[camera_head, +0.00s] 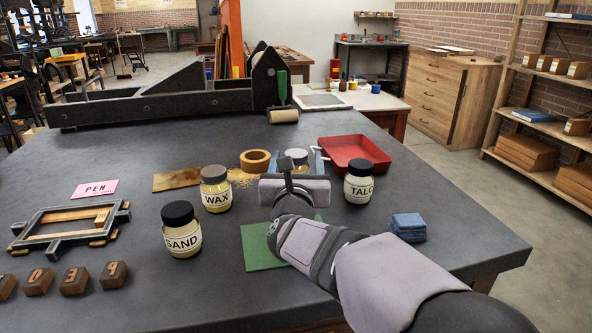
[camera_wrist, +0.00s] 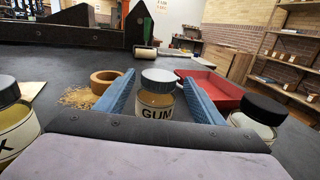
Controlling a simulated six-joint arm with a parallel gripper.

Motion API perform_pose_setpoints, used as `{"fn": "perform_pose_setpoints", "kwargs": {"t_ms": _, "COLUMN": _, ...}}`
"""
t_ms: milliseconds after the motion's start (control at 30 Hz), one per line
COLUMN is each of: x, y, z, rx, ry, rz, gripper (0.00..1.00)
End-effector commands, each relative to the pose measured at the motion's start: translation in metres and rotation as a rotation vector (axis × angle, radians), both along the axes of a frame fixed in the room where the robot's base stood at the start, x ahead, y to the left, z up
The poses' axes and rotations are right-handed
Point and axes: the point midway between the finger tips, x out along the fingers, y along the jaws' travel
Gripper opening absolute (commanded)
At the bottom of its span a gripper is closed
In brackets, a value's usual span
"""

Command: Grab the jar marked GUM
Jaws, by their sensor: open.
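The jar marked GUM (camera_wrist: 156,98) has a grey lid and a pale label with dark letters. In the wrist view it stands upright on the dark table, between the two blue fingers of my gripper (camera_wrist: 159,98). The fingers are open, with the jar apart from the left finger; whether the right finger touches it I cannot tell. In the head view my gripper (camera_head: 302,163) covers most of this jar, and only its grey lid (camera_head: 297,156) and a little of its body show beyond the wrist.
The WAX jar (camera_head: 216,190) and SAND jar (camera_head: 181,230) stand to the left, the TALC jar (camera_head: 360,182) close on the right. A red tray (camera_head: 353,150) and a brown ring (camera_head: 255,161) lie behind. Blue cloths (camera_head: 408,226) and a green sheet (camera_head: 262,247) lie nearer.

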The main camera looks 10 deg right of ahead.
Motion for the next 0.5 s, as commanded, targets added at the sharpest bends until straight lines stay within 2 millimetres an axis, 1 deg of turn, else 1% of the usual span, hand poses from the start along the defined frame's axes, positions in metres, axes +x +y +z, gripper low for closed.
{"fn": "perform_pose_setpoints", "kwargs": {"t_ms": 300, "x": 0.035, "y": -0.007, "z": 0.001, "rx": -0.002, "ry": 0.004, "rz": -0.001, "gripper": 0.62}}
{"fn": "perform_pose_setpoints", "kwargs": {"t_ms": 400, "x": 0.043, "y": -0.009, "z": 0.001, "rx": 0.0, "ry": 0.002, "rz": -0.001, "gripper": 0.62}}
{"fn": "perform_pose_setpoints", "kwargs": {"t_ms": 500, "x": 0.047, "y": -0.011, "z": 0.001, "rx": 0.0, "ry": 0.001, "rz": -0.001, "gripper": 0.62}}
